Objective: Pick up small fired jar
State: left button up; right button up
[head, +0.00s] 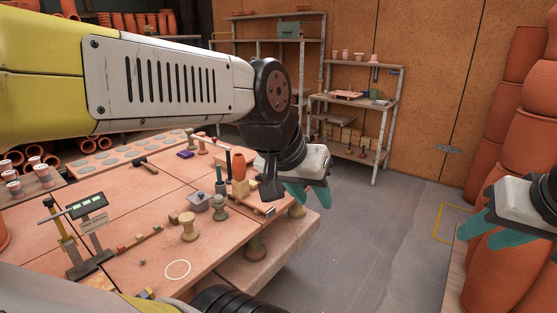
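A small orange-red jar (238,166) stands upright among tools on the tiled worktable, and it looks like the fired jar, though I cannot be sure. My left gripper (308,195) has teal fingers and hangs past the table's right edge, to the right of the jar and apart from it. Its fingers look spread with nothing between them. My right gripper (488,233) is at the right edge of the view, far from the jar. Its teal fingers are apart and empty. My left arm crosses the upper left and hides part of the background.
On the worktable (150,245) stand a scale (88,207), a tan spool-shaped piece (188,226), a grey lidded box (199,201) and small blocks. A metal rack (384,125) with small pots stands behind. Stacked terracotta pots (522,130) rise at right. The grey floor between is clear.

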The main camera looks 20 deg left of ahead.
aim_at(239, 168)
jog(key=i+l+u, duration=0.15)
jog(key=i+u, duration=0.2)
jog(key=i, duration=0.45)
jog(key=i+j+u, duration=0.15)
jog(key=i+u, duration=0.15)
jog(key=u, duration=0.2)
jog(key=i+u, duration=0.7)
jog(key=u, duration=0.25)
